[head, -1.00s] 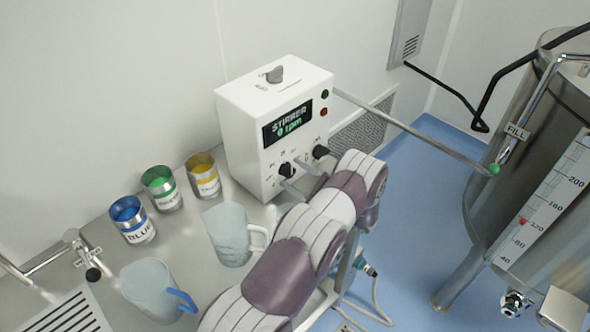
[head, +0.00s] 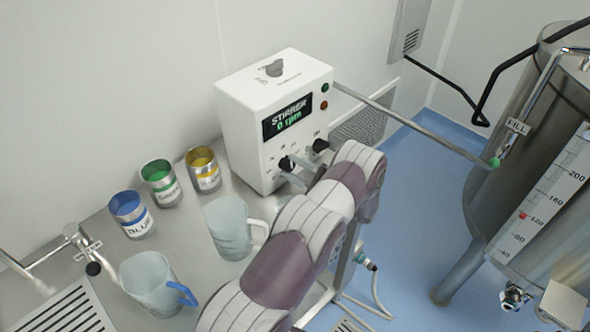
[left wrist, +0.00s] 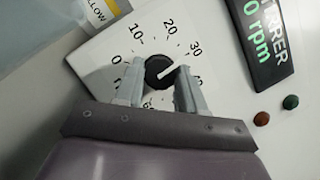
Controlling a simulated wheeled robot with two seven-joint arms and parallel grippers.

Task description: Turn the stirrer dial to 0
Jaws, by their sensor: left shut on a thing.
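The white stirrer box (head: 245,110) stands on the steel counter, and its display (head: 287,119) reads 0 rpm. The black stirrer dial (head: 286,164) is low on its front face, with numbers around it. In the left wrist view the dial (left wrist: 159,72) has a white mark pointing to the upper right, roughly between 30 and the number below it. My left gripper (left wrist: 160,76) is shut on the dial, one finger on each side. It also shows in the head view (head: 296,176), partly hidden by my arm. My right gripper is not in view.
Blue, green and yellow pots (head: 203,168) and two jugs (head: 229,230) stand left. A steel tank (head: 540,130) stands at right above blue floor.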

